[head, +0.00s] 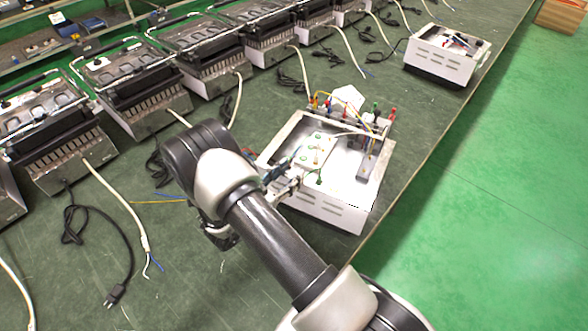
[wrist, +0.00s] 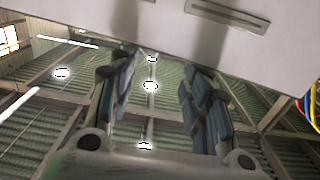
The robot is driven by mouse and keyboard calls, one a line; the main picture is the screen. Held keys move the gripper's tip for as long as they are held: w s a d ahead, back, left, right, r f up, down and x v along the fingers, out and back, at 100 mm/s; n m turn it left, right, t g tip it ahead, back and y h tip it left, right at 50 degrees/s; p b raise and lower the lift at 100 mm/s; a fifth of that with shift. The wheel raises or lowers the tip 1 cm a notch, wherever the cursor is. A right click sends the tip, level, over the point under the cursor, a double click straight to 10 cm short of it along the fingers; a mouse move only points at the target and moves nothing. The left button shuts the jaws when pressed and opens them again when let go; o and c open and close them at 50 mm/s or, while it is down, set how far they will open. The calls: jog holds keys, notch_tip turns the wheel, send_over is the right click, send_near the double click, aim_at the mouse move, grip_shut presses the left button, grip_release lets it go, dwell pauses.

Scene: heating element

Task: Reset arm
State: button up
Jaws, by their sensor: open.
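My gripper (wrist: 158,78) is open and empty in the wrist view, its two blue-padded fingers apart with nothing between them. In the head view it shows (head: 280,180) beside the left side of an open white metal box (head: 335,208) on the green bench. The slotted white side of the box (wrist: 215,22) fills the top of the wrist view, close beyond the fingertips. I cannot tell whether the fingers touch it. My arm reaches in from the bottom of the head view and hides part of the bench.
Several black-and-chrome heating units (head: 120,72) stand in a row along the back left, with loose white cables (head: 118,195) and black plugs (head: 113,294). Colored terminals and wires (head: 365,112) rise from the box. A second white box (head: 440,62) stands upper right. Green floor lies right.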

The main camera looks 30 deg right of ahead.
dwell(0.5)
jog(key=w+a+r+n+t+y, duration=0.1)
jog(key=w+a+r+t+y, duration=0.1)
jog(key=w+a+r+y, duration=0.25)
jog(key=w+a+r+n+t+y, duration=0.1)
jog(key=w+a+r+t+y, duration=0.1)
jog(key=w+r+y, duration=0.35)
jog(key=s+a+r+n+y, duration=0.35)
jog(key=a+r, duration=0.25)
jog(key=r, duration=0.2)
jog(key=s+a+r+n+y, duration=0.3)
jog(key=s+a+r+y, duration=0.15)
jog(key=r, duration=0.25)
jog(key=s+d+n+g, duration=0.1)
jog(key=s+n+g, duration=0.1)
jog(key=s, duration=1.2)
jog(key=s+d+n+g+h, duration=0.1)
jog(key=s+d+n+g, duration=0.1)
jog(key=s, duration=1.2)
jog(key=shift+s+d+r+n+g, duration=0.25)
jog(key=shift+r+n+g, duration=0.15)
jog(key=shift+n+g, duration=0.4)
